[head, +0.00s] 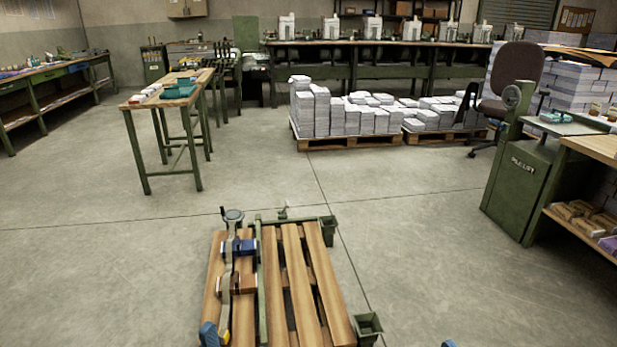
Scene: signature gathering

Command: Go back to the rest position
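Neither gripper can be made out in the head view. A small blue piece (208,333) shows at the bottom edge left of centre, and another blue tip (448,344) shows at the bottom right of centre. I cannot tell whether they belong to my arms. A slatted wooden platform (292,270) lies on the floor straight ahead, with a green metal bar, green corner pockets (367,326) and a blue clamp-like part (237,247) on its left side.
A narrow wooden table (170,97) with boxes stands ahead left. Paper stacks (340,117) sit on pallets (350,142) at the back. An office chair (515,80) and a green desk cabinet (520,190) are at right. Bare floor lies left and right of the platform.

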